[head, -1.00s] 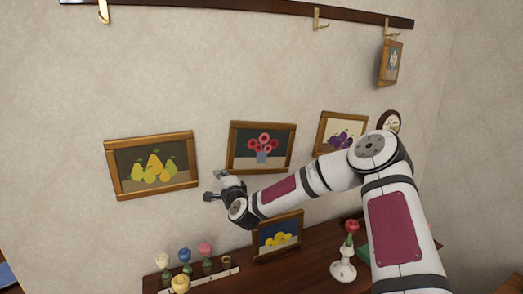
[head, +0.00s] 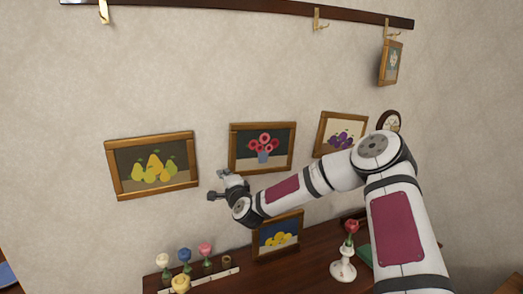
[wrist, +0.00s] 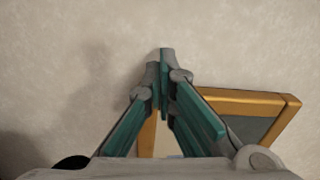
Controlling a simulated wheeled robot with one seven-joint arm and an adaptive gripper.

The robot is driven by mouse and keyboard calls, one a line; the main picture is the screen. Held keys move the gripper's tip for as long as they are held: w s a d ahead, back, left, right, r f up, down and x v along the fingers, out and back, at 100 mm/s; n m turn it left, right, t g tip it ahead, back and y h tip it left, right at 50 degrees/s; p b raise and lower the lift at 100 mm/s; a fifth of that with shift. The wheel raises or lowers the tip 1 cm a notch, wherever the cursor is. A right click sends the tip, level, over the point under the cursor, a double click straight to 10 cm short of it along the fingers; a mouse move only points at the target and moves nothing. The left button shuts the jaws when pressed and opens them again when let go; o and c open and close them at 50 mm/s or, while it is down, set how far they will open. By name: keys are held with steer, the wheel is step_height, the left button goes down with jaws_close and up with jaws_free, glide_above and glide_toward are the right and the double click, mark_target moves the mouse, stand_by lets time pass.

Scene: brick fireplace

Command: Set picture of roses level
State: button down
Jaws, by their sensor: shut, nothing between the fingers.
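The picture of roses (head: 262,158), red flowers in a blue vase within a brown wooden frame, hangs in the middle of the wall. In the head view its top edge runs nearly horizontal. My gripper (head: 222,175) is at the lower left side of this frame; I cannot tell whether it touches. In the wrist view my gripper (wrist: 164,60) is shut with nothing in it, and a gold-brown picture frame (wrist: 240,97) shows to the right of and behind the fingers, partly hidden by them.
A pear picture (head: 152,168) hangs left and a plum picture (head: 342,136) right, partly behind my arm. Below, a lemon picture (head: 278,236), a flower holder (head: 215,274) and a white vase with a rose (head: 343,262) stand on a dark wooden surface. A hook rail (head: 240,8) runs above.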

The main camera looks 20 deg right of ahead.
steer(key=shift+d, duration=0.6)
stand_by(0.3)
steer(key=shift+a, duration=1.05)
steer(key=shift+s+p, duration=0.1)
steer(key=shift+p, duration=0.25)
steer(key=s+p, duration=0.5)
steer(key=s, duration=0.2)
steer(key=shift+s, duration=0.4)
steer(key=shift+a, duration=0.1)
